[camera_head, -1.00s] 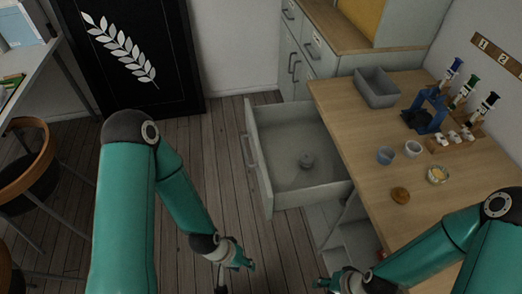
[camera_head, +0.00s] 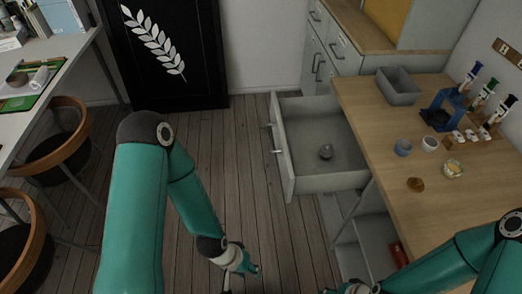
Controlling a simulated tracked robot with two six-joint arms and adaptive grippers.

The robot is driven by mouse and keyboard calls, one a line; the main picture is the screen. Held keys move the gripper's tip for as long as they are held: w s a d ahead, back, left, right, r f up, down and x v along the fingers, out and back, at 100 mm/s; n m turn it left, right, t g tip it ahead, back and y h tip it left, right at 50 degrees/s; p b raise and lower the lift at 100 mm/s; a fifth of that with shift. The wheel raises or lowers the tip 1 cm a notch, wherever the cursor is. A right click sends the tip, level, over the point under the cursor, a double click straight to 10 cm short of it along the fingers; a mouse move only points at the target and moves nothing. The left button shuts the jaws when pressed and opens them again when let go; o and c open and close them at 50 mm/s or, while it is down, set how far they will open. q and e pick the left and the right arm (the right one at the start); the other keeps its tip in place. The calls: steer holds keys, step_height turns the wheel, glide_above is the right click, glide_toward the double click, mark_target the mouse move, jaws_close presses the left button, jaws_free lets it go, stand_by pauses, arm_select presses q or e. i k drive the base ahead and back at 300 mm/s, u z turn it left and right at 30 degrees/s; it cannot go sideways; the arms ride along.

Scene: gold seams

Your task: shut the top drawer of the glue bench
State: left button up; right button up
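The glue bench (camera_head: 450,200) stands at the right with a light wood top. The drawer's front carries a pale handle (camera_head: 274,140). My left gripper (camera_head: 243,277) is low in the picture, in front of the drawer and apart from it. Its fingers look spread, with nothing between them. My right gripper (camera_head: 340,290) is at the bottom edge, mostly cut off, below the bench.
A grey bin (camera_head: 398,86), a blue rack (camera_head: 445,108), syringes and small cups stand on the bench. An open shelf under the drawer holds a red item (camera_head: 398,253). Chairs (camera_head: 50,150) and a desk (camera_head: 75,50) are at the left. The wooden floor between is clear.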

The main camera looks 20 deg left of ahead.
mark_target(300, 126)
steer(key=k, duration=0.9)
steer(key=u, duration=0.35)
steer(key=i, duration=1)
steer(key=k, duration=1.3)
steer(key=u, duration=0.3)
steer(key=i, duration=1.75)
steer(key=z, duration=0.45)
